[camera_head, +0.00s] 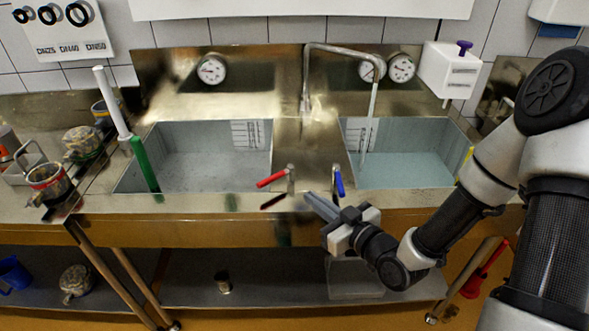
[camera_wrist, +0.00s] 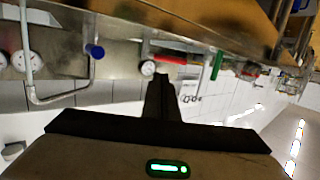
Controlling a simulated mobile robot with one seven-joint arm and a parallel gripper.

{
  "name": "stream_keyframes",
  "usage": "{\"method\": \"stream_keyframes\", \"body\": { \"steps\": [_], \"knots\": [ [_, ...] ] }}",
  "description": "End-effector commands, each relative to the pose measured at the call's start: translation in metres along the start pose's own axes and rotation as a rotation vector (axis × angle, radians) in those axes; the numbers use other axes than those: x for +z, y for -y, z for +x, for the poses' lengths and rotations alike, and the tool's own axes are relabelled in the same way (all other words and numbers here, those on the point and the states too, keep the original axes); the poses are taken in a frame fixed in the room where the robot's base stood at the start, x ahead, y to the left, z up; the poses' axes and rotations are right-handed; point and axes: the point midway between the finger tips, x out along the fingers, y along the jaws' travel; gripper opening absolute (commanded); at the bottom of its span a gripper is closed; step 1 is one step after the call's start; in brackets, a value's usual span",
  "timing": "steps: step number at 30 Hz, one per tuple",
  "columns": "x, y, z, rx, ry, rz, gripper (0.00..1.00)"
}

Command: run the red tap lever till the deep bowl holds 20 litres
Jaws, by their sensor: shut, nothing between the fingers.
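The red tap lever (camera_head: 272,178) sits at the front edge between two sunken basins, its handle pointing left; it also shows in the wrist view (camera_wrist: 168,59). A blue lever (camera_head: 339,183) stands to its right. My gripper (camera_head: 309,197) is shut and empty, its fingertips just in front of the levers and apart from the red handle. The left basin (camera_head: 205,165) has a grey bottom; whether it holds water is unclear. The right basin (camera_head: 405,170) looks bluish, and the bent spout (camera_head: 373,110) hangs over it. Both have marked scales on the back wall, too small to read.
A green handle (camera_head: 144,163) leans at the left basin's front left corner. Round gauges (camera_head: 212,69) sit on the back panel. A white box with a purple knob (camera_head: 449,70) hangs at the right. Metal cups (camera_head: 48,181) stand on the left counter.

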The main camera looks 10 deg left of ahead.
Motion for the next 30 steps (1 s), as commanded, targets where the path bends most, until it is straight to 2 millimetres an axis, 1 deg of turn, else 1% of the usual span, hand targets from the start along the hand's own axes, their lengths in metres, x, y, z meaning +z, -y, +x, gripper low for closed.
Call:
{"method": "stream_keyframes", "body": {
  "steps": [1, 3, 5, 8, 11, 21, 24, 27, 30],
  "knots": [
    [-0.001, 0.009, -0.013, -0.031, 0.013, 0.007, 0.00],
    [0.001, 0.019, -0.021, -0.065, 0.024, 0.011, 0.00],
    [0.002, 0.024, -0.022, -0.080, 0.027, 0.012, 0.00],
    [0.003, 0.026, -0.014, -0.086, 0.027, 0.012, 0.00],
    [0.003, 0.027, 0.002, -0.086, 0.027, 0.012, 0.00],
    [0.004, 0.033, 0.074, -0.084, 0.025, 0.011, 0.00],
    [0.005, 0.033, 0.091, -0.082, 0.026, 0.011, 0.00],
    [0.005, 0.034, 0.104, -0.082, 0.025, 0.010, 0.00],
    [0.005, 0.035, 0.111, -0.081, 0.026, 0.011, 0.00]
  ]
}}
